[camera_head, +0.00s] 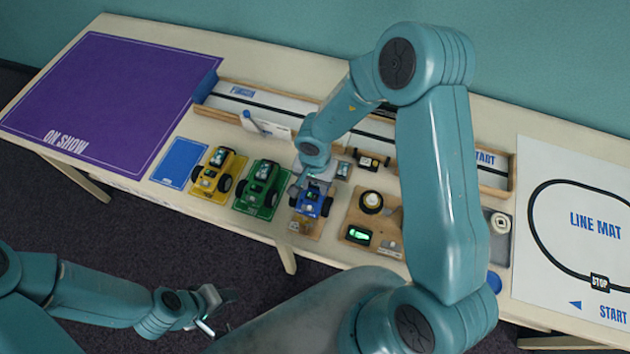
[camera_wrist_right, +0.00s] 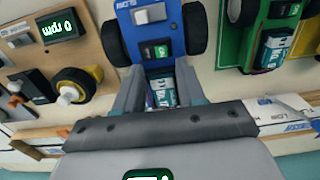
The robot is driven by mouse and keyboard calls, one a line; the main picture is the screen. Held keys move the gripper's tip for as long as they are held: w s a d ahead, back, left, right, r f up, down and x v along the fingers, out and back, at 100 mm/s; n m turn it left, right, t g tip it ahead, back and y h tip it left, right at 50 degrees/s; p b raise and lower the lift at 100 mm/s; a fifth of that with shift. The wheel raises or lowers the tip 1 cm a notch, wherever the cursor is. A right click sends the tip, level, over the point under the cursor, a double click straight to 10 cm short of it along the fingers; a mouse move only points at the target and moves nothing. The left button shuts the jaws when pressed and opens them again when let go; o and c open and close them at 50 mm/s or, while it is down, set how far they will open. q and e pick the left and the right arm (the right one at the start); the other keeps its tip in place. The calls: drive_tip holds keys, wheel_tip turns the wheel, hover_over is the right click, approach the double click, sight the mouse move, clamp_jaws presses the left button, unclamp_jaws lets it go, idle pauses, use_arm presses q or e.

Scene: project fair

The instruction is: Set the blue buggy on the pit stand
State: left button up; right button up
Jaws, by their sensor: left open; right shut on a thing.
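The blue buggy (camera_head: 311,203) is in the middle of the table, over a small light wooden board (camera_head: 304,229); I cannot tell whether it touches the board or is held above it. No label shows which thing is the pit stand. My right gripper (camera_head: 308,182) is shut on the rear of the blue buggy. In the right wrist view, the gripper's fingers (camera_wrist_right: 160,92) are on either side of the rear part of the blue buggy (camera_wrist_right: 150,35), whose front points away. My left gripper (camera_head: 214,312) is open and empty, off the front of the table.
The green buggy (camera_head: 259,184) and yellow buggy (camera_head: 217,172) stand left of the blue one, beside an empty blue mat (camera_head: 180,162). A wooden board with a wheel and green display (camera_head: 358,236) is close on the right. A walled track (camera_head: 285,110) runs behind. The purple mat (camera_head: 110,95) is bare.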

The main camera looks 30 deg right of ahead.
drive_tip(key=shift+f+p, duration=0.5)
drive_tip(key=shift+p, duration=0.45)
idle(0.8)
drive_tip(key=shift+f+p, duration=0.2)
drive_tip(key=shift+p, duration=0.8)
idle(0.8)
drive_tip(key=o, duration=1)
wheel_tip(320, 180, up, 16)
drive_tip(key=shift+r, duration=0.2)
